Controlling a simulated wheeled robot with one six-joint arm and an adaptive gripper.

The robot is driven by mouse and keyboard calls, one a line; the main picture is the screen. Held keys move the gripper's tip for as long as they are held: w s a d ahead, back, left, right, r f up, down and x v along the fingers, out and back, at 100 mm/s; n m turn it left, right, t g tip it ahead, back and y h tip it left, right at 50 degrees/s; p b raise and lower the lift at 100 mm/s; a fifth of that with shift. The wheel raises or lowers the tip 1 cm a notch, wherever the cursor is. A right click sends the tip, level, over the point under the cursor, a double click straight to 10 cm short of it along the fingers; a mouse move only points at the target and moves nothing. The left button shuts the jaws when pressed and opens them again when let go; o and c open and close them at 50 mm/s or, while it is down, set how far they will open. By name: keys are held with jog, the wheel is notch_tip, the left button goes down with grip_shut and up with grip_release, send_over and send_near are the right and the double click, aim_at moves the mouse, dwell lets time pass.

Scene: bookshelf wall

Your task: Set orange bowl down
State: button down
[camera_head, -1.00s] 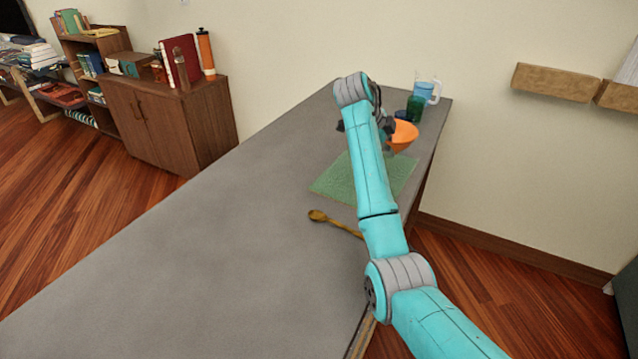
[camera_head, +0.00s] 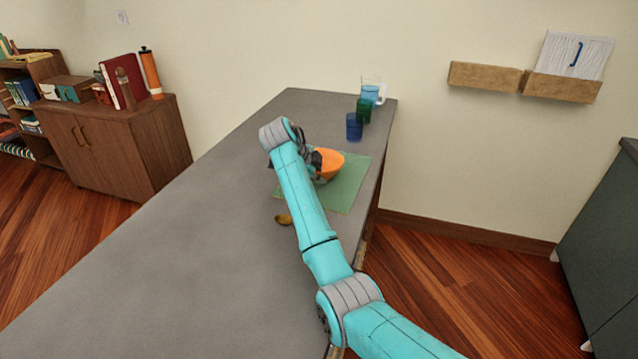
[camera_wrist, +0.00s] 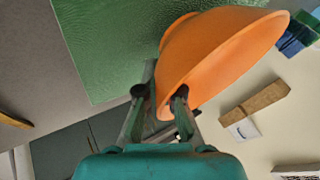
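The orange bowl (camera_head: 329,163) is in my gripper (camera_wrist: 160,98), tilted. In the wrist view, the two fingers are closed on the wall of the bowl (camera_wrist: 215,55) near its rim. In the head view, the bowl shows over the back part of the green mat (camera_head: 349,190). The mat also fills the upper middle of the wrist view (camera_wrist: 110,45). My arm hides part of the mat and most of the gripper in the head view. I cannot tell how high the bowl is above the mat.
A blue cup (camera_head: 354,128), a green cup (camera_head: 364,108) and a clear pitcher (camera_head: 373,90) stand behind the mat on the grey table (camera_head: 190,240). A wooden spoon (camera_head: 283,219) lies in front of the mat, partly hidden by my arm. The table's left side is clear.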

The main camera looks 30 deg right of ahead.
jog(key=shift+f, duration=1.1)
jog(key=c, duration=1.6)
grip_release()
jog(key=v, duration=1.2)
